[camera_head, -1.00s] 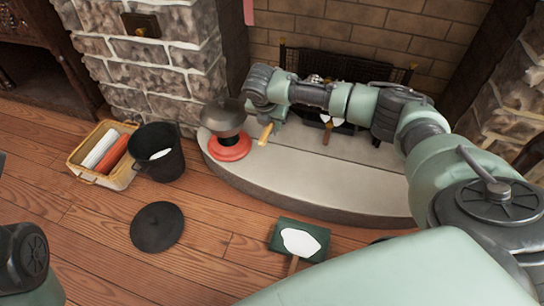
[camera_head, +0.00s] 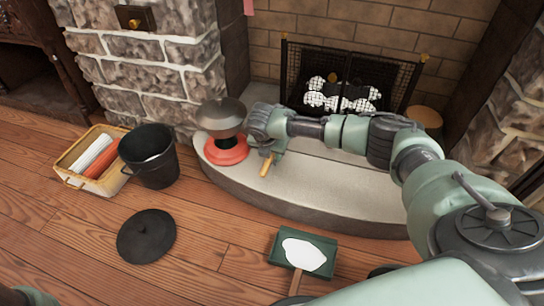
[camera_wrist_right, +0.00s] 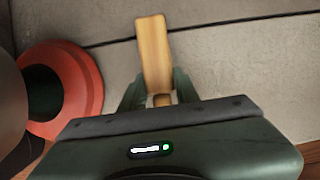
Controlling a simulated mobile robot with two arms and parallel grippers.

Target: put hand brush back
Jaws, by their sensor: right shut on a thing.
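My right gripper (camera_head: 266,150) is shut on the hand brush, whose light wooden handle (camera_head: 267,165) sticks out below it. In the right wrist view the handle (camera_wrist_right: 153,50) stands out from between the fingertips (camera_wrist_right: 158,92), over the stone hearth. The brush's bristles cannot be made out. The gripper is just right of a red round base (camera_head: 227,151) with a grey bowl-like top, which also shows at the left in the wrist view (camera_wrist_right: 78,92). My left gripper is out of view.
The raised hearth (camera_head: 330,196) has free room in front. A fire grate (camera_head: 345,80) with logs stands behind. On the wooden floor are a dustpan with white stuff (camera_head: 303,252), a black lid (camera_head: 146,236), a black bucket (camera_head: 150,165) and a basket (camera_head: 75,182) with rolls.

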